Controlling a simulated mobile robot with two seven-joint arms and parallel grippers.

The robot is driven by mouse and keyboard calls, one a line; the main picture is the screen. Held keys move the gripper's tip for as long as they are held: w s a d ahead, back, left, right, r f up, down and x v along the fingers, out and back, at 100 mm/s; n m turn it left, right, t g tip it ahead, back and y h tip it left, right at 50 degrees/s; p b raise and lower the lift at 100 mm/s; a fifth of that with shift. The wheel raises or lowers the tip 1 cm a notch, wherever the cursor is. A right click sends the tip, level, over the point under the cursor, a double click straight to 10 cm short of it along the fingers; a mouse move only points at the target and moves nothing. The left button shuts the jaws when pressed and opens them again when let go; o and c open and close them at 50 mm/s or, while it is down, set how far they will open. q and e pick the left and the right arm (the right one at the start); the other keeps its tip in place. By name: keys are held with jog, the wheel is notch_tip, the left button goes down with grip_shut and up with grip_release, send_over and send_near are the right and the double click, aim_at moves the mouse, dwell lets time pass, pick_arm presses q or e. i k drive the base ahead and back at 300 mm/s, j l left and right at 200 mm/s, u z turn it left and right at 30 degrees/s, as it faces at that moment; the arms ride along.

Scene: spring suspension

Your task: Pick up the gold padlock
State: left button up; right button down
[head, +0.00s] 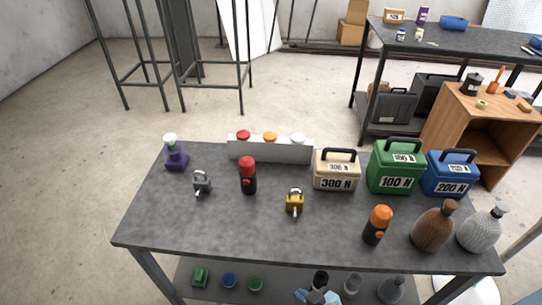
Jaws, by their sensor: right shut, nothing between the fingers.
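The gold padlock (294,203) stands on the grey table (225,232), near the middle of the top. A key seems to stick out of its front. My left gripper is not in view.
A silver padlock (202,183) and a red-topped black bottle (248,176) stand left of the gold padlock. An orange-topped bottle (377,225) is to its right. The beige 300 N weight (337,170) stands behind it. The table in front of it is clear.

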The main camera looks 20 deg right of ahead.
aim_at(295, 202)
jog(key=z, duration=0.9)
